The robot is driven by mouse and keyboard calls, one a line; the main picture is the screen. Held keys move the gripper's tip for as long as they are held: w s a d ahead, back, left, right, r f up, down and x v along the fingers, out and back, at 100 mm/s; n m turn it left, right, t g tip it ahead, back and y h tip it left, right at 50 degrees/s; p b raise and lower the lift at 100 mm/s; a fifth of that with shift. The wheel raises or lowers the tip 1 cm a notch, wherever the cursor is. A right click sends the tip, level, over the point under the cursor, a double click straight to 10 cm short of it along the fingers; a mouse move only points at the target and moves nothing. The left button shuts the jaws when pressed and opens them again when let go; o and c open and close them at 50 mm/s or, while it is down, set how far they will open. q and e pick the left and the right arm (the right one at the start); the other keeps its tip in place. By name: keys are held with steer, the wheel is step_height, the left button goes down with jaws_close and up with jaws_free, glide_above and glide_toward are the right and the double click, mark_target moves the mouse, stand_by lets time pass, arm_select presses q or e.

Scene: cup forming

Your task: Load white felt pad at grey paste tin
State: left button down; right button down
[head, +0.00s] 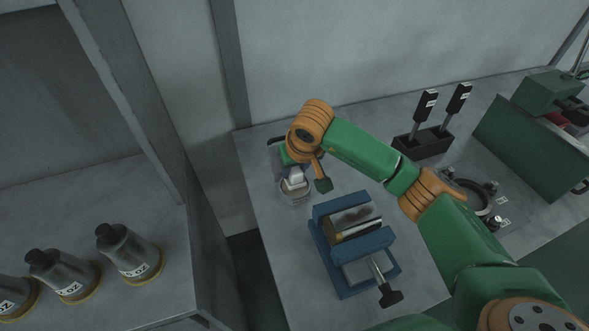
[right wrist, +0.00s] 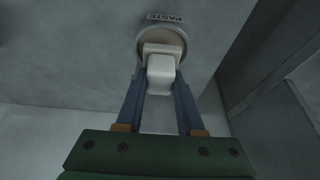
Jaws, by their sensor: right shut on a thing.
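The white felt pad (head: 296,178) is held in my right gripper (head: 293,170). The pad also shows in the right wrist view as a pale block (right wrist: 162,70) between the two blue fingers. The grey paste tin (head: 295,196) stands on the bench under the pad. In the right wrist view its round rim and "PASTE" label (right wrist: 164,17) show, and the pad overlaps the tin's opening. I cannot tell whether the pad touches the paste. The right wrist hides part of the tin's surroundings. My left gripper is not in view.
A blue vise (head: 330,258) holding a metal piece stands in front of the tin. A black holder (head: 424,146) with two black-handled tools stands at the back, a ring fixture (head: 478,192) and green box (head: 530,150) right. Several labelled bottles (head: 128,250) stand on the left bench.

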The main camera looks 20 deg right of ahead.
mark_target(295, 169)
steer(key=shift+r+p, duration=1.45)
steer(key=shift+r, duration=1.2)
